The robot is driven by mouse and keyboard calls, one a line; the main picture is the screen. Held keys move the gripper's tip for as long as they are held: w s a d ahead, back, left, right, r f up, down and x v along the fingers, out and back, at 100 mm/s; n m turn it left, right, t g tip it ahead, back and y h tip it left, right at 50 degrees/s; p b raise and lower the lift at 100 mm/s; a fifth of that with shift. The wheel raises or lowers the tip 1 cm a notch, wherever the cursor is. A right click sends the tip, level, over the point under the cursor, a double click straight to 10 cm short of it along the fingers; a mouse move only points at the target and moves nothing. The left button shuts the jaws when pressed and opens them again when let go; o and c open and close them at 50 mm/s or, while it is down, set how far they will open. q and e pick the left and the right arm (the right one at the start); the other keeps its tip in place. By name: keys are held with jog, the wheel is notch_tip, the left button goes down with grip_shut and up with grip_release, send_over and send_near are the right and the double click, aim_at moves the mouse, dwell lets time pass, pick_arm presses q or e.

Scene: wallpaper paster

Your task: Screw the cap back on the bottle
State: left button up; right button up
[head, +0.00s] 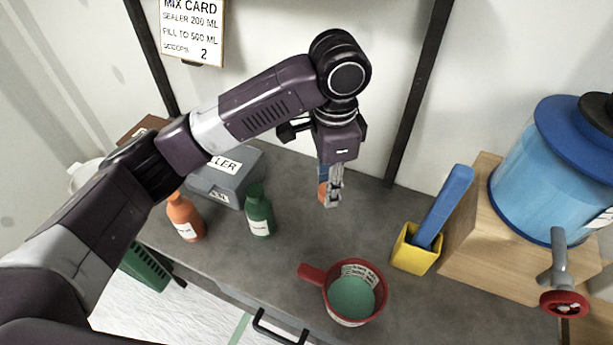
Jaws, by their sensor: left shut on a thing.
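My left gripper (332,198) points down above the counter and is shut on a small orange thing (322,190). Its colour matches the orange bottle, so it looks like the cap, but the fingers hide most of it. The orange bottle (186,220) stands upright on the counter to the left, well apart from the gripper. My arm passes close to its top in the picture, so I cannot clearly see its mouth. A green bottle (259,214) with a green top stands upright between the orange bottle and the gripper. My right gripper is not in view.
A red-handled measuring cup (310,273) holds green liquid. A yellow holder (414,253) with a blue tool (444,205) stands to its right, beside a blue tank (535,185) on a wooden block. A grey box (222,182) is behind the bottles. The counter under the gripper is clear.

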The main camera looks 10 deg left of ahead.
pick_arm(q)
jog(key=s+a+f+n, duration=0.4)
jog(key=a, duration=0.2)
jog(key=s+a+f+n, duration=0.5)
jog(key=a, duration=0.1)
jog(key=s+a+f+n, duration=0.5)
jog(key=a, duration=0.1)
jog(key=shift+a+f, duration=0.2)
jog(key=shift+a, duration=0.2)
